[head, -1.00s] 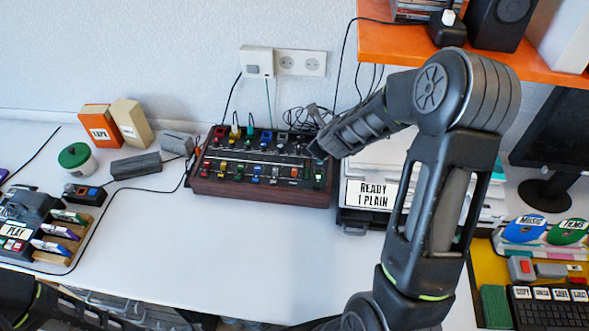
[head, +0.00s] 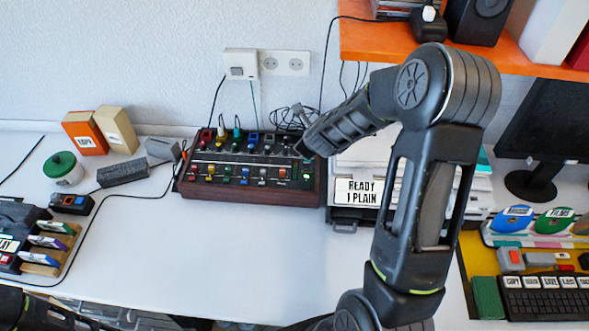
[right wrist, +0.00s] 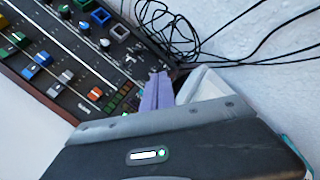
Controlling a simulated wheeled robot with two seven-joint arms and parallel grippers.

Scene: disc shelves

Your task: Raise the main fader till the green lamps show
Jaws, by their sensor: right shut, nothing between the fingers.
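The mixer (head: 250,191), a dark panel with wooden sides, sits on the white desk against the wall. An orange-red fader cap (head: 282,173) is the rightmost of its front row of coloured caps, and it also shows in the right wrist view (right wrist: 95,94). I cannot read its label. Small lamps (right wrist: 113,102) sit beside it, with a bright green patch at their near end; which are lit is hard to tell. My right gripper (right wrist: 158,76) is shut and empty over the panel's right end, apart from the orange-red cap. My left gripper is out of view.
An orange shelf (head: 370,43) hangs at upper right. The desk in front of the mixer (head: 210,255) is clear.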

